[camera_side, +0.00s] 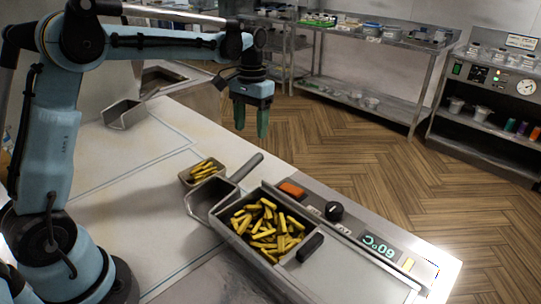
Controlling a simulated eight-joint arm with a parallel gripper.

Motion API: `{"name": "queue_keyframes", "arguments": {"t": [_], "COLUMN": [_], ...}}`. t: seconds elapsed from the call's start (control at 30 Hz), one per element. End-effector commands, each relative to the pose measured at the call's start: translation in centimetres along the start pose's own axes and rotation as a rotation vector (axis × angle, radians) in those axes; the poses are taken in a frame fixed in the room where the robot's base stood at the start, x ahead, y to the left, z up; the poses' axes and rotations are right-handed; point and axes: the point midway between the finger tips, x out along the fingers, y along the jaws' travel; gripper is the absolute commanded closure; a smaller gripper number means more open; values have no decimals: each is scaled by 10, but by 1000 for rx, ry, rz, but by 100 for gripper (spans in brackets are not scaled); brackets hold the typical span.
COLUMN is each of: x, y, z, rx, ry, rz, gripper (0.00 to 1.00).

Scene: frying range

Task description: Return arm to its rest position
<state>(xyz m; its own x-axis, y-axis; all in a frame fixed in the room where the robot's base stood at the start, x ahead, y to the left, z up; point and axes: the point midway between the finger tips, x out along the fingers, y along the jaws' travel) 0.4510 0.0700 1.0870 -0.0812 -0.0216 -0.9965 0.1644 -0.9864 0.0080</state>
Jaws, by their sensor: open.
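My gripper (251,118) hangs from my blue arm in the upper middle of the view. Its two green fingers point down and stand apart, with nothing between them. It is in the air, above and behind the fryer basket as seen here, and touches nothing.
A metal basket (241,244) full of fries (266,230) sits at the counter's (137,234) front. Beside it are a scoop (204,201) with a raised handle and a small tray of fries (203,169). A control panel (352,228) lies right. An empty metal holder (125,113) stands at the back left.

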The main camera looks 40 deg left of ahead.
Motion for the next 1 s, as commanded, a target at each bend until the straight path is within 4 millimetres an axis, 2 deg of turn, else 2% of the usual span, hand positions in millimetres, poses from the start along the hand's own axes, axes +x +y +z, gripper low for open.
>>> {"name": "queue_keyframes", "arguments": {"t": [0.17, 0.53, 0.77, 1.0], "x": [-10, -31, -26, -6], "y": [4, 24, 33, 39], "z": [10, 72, 114, 151], "rx": [10, 68, 106, 142], "ry": [38, 278, 437, 595], "rz": [-1, 2, 11, 25], "gripper": [39, 39, 39, 39]}}
